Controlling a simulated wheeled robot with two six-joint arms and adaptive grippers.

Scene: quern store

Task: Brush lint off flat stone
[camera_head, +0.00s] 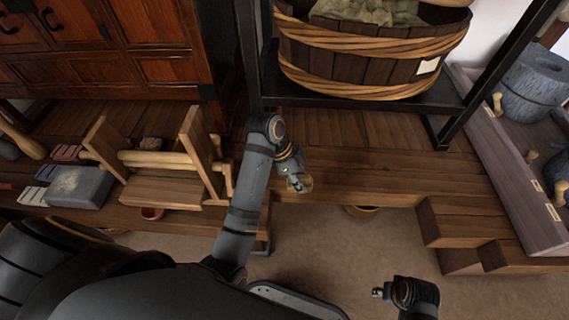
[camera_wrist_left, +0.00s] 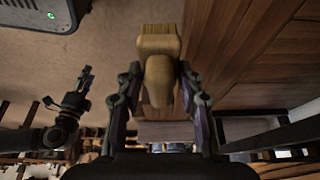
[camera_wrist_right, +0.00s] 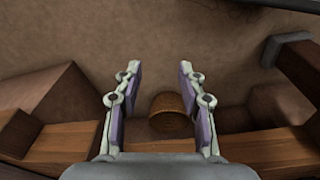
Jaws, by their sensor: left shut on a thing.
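The flat stone (camera_head: 75,187) is a grey slab at the left of the head view, lying on the wooden platform. A pale patch shows on its top, like lint. My left gripper (camera_wrist_left: 160,100) is shut on a wooden-handled brush (camera_wrist_left: 158,45), whose tan end points away from the jaws. In the head view my left gripper (camera_head: 296,180) is by the platform's front edge, well to the right of the stone. The brush there is small and mostly hidden. My right gripper (camera_wrist_right: 154,82) is open and empty; in the head view it is at the lower right (camera_head: 384,293).
A wooden roller frame (camera_head: 160,185) stands between the stone and my left arm. Pale small pieces (camera_head: 32,196) lie left of the stone. A large tub (camera_head: 370,62) stands on a black rack. Wooden steps (camera_head: 460,222) are at right.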

